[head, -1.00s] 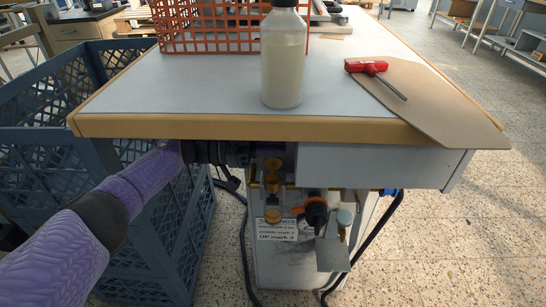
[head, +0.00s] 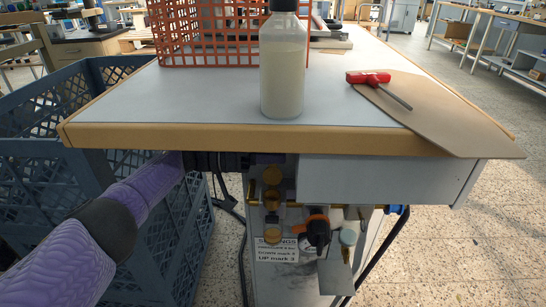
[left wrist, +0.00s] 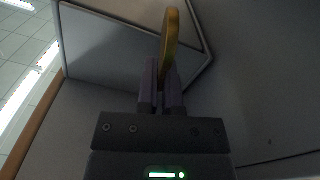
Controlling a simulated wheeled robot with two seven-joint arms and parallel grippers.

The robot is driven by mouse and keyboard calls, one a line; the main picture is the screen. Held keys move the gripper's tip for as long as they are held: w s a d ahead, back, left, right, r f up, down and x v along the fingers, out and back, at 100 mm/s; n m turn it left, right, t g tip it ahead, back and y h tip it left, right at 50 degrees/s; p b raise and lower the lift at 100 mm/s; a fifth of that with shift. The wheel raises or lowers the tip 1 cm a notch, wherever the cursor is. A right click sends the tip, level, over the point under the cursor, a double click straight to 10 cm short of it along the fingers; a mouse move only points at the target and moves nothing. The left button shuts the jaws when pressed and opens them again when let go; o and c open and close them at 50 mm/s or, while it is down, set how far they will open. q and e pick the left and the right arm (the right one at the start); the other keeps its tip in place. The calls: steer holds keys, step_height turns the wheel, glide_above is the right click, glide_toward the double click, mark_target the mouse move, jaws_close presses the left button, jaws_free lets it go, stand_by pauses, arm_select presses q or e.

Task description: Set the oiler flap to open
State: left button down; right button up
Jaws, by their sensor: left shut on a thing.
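A column of gold-coloured round fittings (head: 271,198) shows below the table's front edge; they look like the oiler. My left gripper (head: 268,159) is beside the top of this column, partly hidden in shadow under the table edge. In the left wrist view its two fingers (left wrist: 166,80) are shut on a thin gold-coloured disc (left wrist: 171,35), seen nearly edge-on and standing up past the fingertips. This disc looks like the oiler flap, but its hinge is hidden. I cannot tell the flap's setting. My right gripper is not in view.
A settings label (head: 275,250) is below. The tabletop (head: 200,95) overhangs, holding a bottle (head: 283,70), red basket (head: 178,35) and red-handled tool (head: 368,78). A blue-grey crate (head: 180,240) stands left.

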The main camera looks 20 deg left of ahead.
arm_select(q)
steer(key=c, duration=0.8)
jaws_free()
steer(key=shift+a, duration=0.1)
steer(key=b+v, duration=0.2)
steer(key=v, duration=0.8)
steer(key=shift+b, duration=0.3)
